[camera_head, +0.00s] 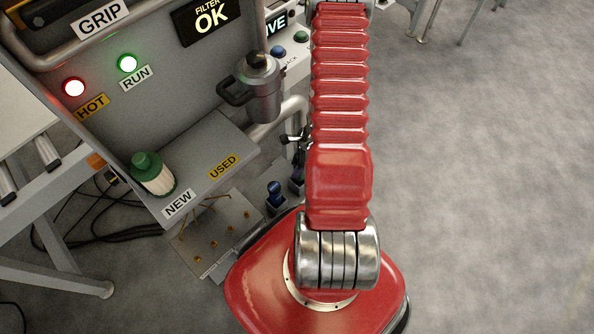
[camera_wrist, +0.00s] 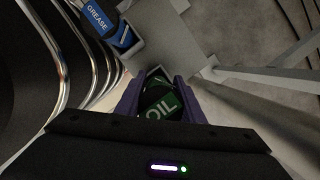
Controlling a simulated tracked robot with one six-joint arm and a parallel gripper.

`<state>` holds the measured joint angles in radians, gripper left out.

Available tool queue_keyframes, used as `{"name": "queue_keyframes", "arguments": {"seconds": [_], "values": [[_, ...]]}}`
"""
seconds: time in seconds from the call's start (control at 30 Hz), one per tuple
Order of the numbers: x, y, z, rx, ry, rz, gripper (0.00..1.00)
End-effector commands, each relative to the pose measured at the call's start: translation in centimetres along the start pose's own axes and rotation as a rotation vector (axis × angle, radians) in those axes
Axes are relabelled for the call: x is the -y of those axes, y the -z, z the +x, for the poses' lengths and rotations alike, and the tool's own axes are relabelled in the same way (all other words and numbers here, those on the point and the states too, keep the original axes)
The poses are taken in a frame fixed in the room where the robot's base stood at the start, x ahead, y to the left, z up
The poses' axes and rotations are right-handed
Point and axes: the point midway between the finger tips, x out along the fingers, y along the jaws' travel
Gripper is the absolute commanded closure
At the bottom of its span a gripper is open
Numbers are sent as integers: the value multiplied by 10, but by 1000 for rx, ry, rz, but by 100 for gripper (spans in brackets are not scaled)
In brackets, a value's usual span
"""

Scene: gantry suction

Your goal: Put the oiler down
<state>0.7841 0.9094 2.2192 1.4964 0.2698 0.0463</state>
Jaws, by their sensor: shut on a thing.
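In the wrist view, my gripper (camera_wrist: 160,98) is shut on the oiler (camera_wrist: 159,103), a dark green thing with a white "OIL" label. The oiler sits between the two purple fingers, and its lower part is hidden by my gripper body. A grey metal holder or ledge (camera_wrist: 172,50) lies just beyond the oiler. I cannot tell whether the oiler touches it. In the head view, my gripper and the oiler are out of sight; my red arm reaches up and away.
A blue grease container (camera_wrist: 103,24) with a "GREASE" label is close by at upper left in the wrist view. In the head view, a grey panel shelf marked NEW and USED (camera_head: 215,150) stands left of my arm, with a green-capped filter (camera_head: 152,173). Open floor lies right.

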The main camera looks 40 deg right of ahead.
Motion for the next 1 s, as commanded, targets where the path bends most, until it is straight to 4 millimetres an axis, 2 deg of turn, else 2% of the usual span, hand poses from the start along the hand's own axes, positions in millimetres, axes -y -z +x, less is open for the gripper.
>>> {"name": "queue_keyframes", "arguments": {"seconds": [0.37, 0.73, 1.0], "values": [[0, 1, 2, 0, 0, 0, 88], [0, 10, 35, 0, 0, 1, 88], [0, 11, 39, -1, 1, 0, 88]]}}
